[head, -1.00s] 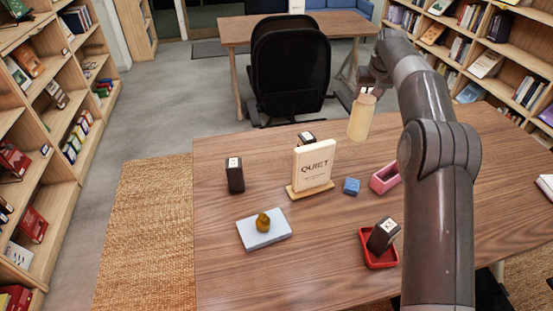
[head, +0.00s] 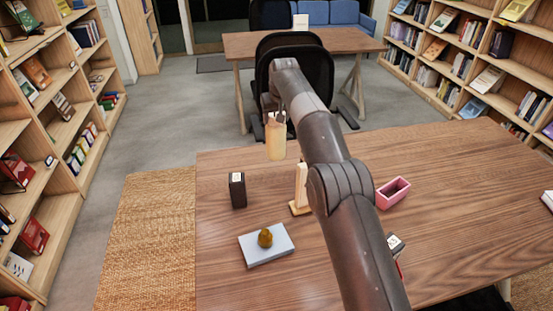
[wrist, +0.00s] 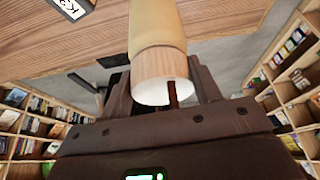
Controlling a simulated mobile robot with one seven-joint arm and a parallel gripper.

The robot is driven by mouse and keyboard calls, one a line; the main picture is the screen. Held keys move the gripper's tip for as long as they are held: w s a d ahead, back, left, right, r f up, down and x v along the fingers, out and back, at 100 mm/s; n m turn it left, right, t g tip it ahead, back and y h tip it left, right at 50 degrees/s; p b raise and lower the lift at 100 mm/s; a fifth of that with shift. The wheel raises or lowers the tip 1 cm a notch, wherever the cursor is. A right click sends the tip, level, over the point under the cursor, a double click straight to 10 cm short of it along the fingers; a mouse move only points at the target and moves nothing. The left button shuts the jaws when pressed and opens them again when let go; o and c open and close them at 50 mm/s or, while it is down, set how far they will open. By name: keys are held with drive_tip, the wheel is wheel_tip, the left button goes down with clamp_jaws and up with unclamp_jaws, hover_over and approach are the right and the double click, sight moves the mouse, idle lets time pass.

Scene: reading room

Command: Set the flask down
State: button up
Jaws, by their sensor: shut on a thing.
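The flask (head: 275,143) is a cream-yellow cylinder, hanging roughly upright below my gripper (head: 275,117) near the far edge of the wooden table (head: 460,200). My gripper is shut on its upper end. The wrist view shows the flask (wrist: 157,25) between the fingers, with its pale wood-toned end and white rim nearest the camera. The flask looks held above the table; its exact height is hard to tell.
A dark labelled block (head: 237,190), a sign (head: 301,186) mostly behind my arm, and a grey-white slab (head: 280,252) with a brown-gold lump (head: 265,238) stand on the table. A pink open box (head: 393,193) is at right. A black chair (head: 300,70) stands beyond the far edge.

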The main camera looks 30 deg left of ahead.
sight(277, 138)
wheel_tip(277, 138, down, 9)
drive_tip(key=shift+r, duration=0.1)
idle(0.3)
drive_tip(key=o, duration=1.5)
drive_tip(key=shift+f, duration=0.2)
drive_tip(key=shift+r, duration=0.1)
drive_tip(key=v, duration=1.2)
